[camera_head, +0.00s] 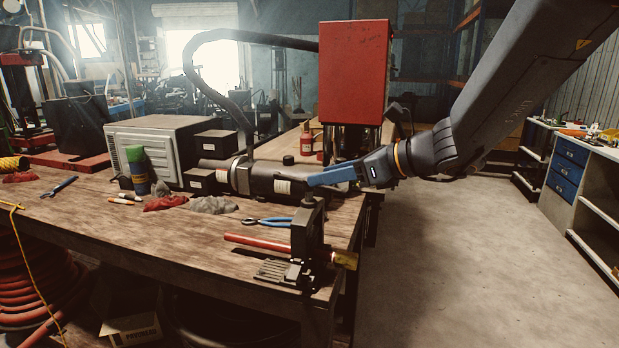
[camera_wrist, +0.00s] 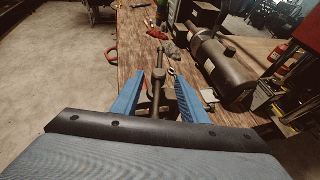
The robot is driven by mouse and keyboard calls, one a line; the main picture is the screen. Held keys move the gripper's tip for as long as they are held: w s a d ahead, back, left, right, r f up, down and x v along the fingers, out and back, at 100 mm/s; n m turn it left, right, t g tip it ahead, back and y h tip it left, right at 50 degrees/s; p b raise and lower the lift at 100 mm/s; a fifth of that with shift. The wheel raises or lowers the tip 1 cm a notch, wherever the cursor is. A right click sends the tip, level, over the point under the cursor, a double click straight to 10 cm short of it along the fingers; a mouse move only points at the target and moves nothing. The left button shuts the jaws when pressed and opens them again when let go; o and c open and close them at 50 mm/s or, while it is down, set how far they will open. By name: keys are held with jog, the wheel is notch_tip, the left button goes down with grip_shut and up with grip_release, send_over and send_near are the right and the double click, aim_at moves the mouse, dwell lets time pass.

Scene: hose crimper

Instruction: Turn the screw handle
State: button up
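The hose crimper (camera_head: 308,235) is a dark metal device at the front right corner of the wooden workbench. A red hose (camera_head: 258,242) runs into it from the left, with a brass-coloured end (camera_head: 345,260) on the right. The screw (camera_head: 309,200) stands upright on top.
Blue-handled pliers (camera_head: 268,221) and a red cloth (camera_head: 165,203) lie on the workbench (camera_head: 110,235). Open floor (camera_head: 450,260) lies right of the bench.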

aim_at(309, 194)
jog(key=shift+p+x, duration=0.4)
jog(key=shift+x, duration=2.35)
grip_shut()
